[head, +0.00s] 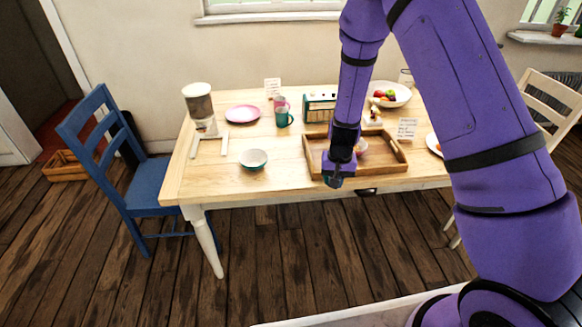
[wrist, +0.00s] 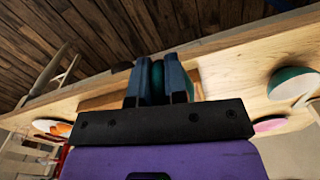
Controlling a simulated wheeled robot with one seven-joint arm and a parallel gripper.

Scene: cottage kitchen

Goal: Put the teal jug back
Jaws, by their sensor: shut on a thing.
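My gripper (head: 336,180) is over the front edge of the table, by the front left of the wooden tray. It is shut on a teal thing, which shows between the two fingers in the wrist view (wrist: 157,80). This looks like the teal jug, but the fingers hide most of it and its full shape cannot be told. In the head view only a sliver of teal shows beside the fingertips. A separate teal mug (head: 282,119) stands farther back on the table.
The wooden tray (head: 392,168) holds a small pale round thing. A green-and-white bowl (head: 253,159), a pink plate (head: 243,113), a dispenser (head: 199,104), white strips (head: 225,144) and a radio (head: 319,107) are on the table (head: 200,182). Bare wood lies around the bowl. A blue chair (head: 147,185) stands left.

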